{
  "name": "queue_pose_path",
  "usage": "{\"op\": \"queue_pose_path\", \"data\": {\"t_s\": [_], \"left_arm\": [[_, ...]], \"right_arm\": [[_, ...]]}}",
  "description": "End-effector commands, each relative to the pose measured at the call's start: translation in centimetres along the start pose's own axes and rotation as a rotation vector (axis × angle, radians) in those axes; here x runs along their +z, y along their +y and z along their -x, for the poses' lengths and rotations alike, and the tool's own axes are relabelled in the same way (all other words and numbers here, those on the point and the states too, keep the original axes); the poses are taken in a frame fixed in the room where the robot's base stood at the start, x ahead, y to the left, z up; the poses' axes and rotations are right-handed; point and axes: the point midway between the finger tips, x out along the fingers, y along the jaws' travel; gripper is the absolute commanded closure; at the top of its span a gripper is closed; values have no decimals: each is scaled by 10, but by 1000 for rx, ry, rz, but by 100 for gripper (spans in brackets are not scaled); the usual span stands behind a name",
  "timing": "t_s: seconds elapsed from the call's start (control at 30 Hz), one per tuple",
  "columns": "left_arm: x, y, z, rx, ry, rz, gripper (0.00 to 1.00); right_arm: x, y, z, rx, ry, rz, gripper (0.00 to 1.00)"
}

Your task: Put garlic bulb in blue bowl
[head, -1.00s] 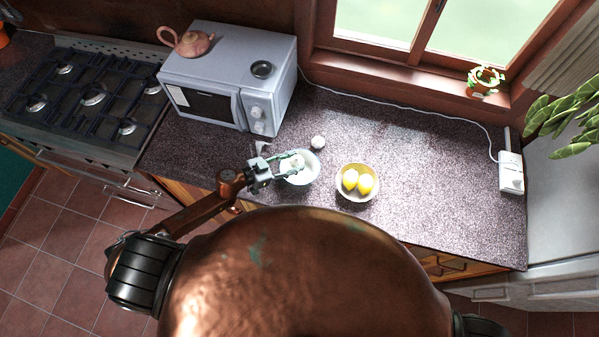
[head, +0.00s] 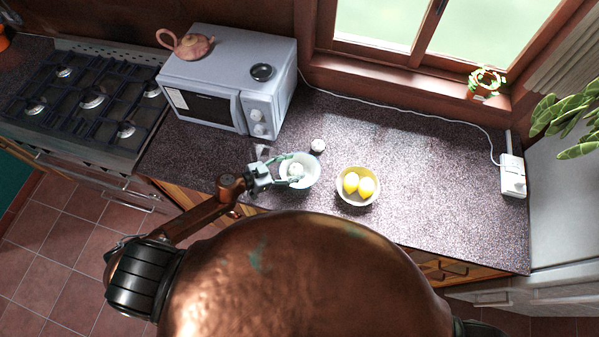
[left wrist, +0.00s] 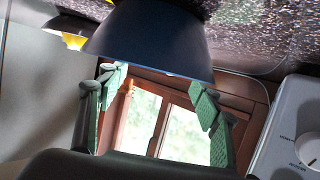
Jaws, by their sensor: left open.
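The blue bowl (head: 311,181) stands on the counter in the head view, pale inside. Its dark blue outer wall (left wrist: 150,42) fills the top of the left wrist view. A whitish garlic bulb (head: 296,170) shows inside the bowl, between the fingers of my left gripper (head: 291,169). That gripper is open, with its green pads (left wrist: 158,92) well apart in the left wrist view. The bulb cannot be made out clearly in the left wrist view. My right gripper is not in view.
Another pale round item (head: 318,145) lies on the counter behind the bowl. A bowl of lemons (head: 357,199) stands to the right. A microwave (head: 232,75) stands at back left, beside the stove (head: 85,95). The counter's right side (head: 440,190) is clear.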

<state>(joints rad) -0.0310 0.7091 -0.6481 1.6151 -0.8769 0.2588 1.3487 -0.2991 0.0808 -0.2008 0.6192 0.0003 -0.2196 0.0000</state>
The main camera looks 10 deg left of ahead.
Motion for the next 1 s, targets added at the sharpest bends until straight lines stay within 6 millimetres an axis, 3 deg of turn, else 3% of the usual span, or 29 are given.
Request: {"op": "queue_pose_path", "data": {"t_s": [0.17,0.6,0.8,1.0], "left_arm": [[1,-1,16,-1,-2,1,41],[1,0,100,-1,-3,1,41],[0,0,118,0,-1,0,41],[0,0,120,0,0,0,41]], "right_arm": [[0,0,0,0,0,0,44],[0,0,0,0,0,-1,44],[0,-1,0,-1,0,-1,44],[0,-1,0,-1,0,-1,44]]}}
